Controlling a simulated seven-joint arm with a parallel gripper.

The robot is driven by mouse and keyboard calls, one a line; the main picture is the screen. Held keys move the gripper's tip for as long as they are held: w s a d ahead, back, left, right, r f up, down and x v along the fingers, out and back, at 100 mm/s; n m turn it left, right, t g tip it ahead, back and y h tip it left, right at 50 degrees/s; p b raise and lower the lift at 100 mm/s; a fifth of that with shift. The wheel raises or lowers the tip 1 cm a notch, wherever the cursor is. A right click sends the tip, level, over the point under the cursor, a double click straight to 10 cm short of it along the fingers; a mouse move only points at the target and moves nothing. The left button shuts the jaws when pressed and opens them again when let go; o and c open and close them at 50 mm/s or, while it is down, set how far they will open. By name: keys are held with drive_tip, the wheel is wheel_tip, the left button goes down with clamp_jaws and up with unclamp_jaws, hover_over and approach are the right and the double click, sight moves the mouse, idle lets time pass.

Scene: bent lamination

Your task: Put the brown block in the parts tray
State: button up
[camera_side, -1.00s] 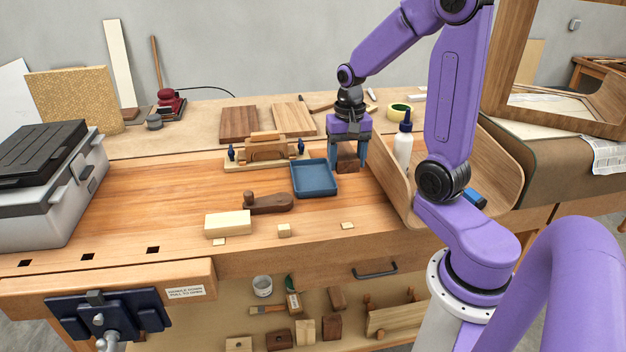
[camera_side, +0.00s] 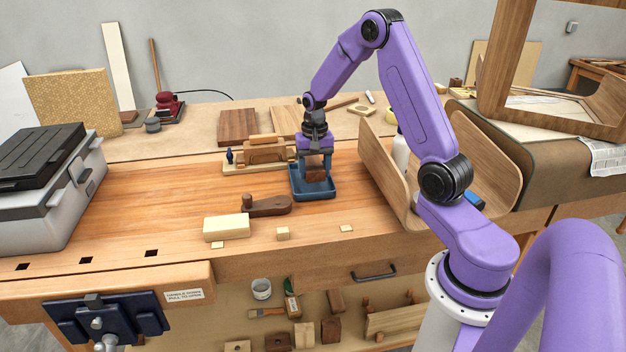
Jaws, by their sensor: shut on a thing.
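The brown block (camera_side: 316,176) is between the fingers of my gripper (camera_side: 315,172), which is shut on it. The gripper points down over the blue parts tray (camera_side: 317,197). The block shows within the tray's outline, toward its back half. I cannot tell whether it touches the tray floor or hangs just above it. The tray's back edge is partly hidden by the gripper.
A brown plane-like tool (camera_side: 268,206) and a pale block (camera_side: 227,227) lie left of and in front of the tray. A wooden clamp jig (camera_side: 262,155) stands behind left. A bent wood panel (camera_side: 385,170) rises close on the right. The bench's left middle is clear.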

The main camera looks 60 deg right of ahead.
drive_tip(key=shift+w+d+f, duration=0.15)
drive_tip(key=shift+w+f, duration=0.2)
drive_tip(key=shift+f, duration=1.6)
drive_tip(key=shift+f, duration=0.15)
drive_tip(key=o, duration=1.1)
drive_tip(key=shift+o, duration=0.2)
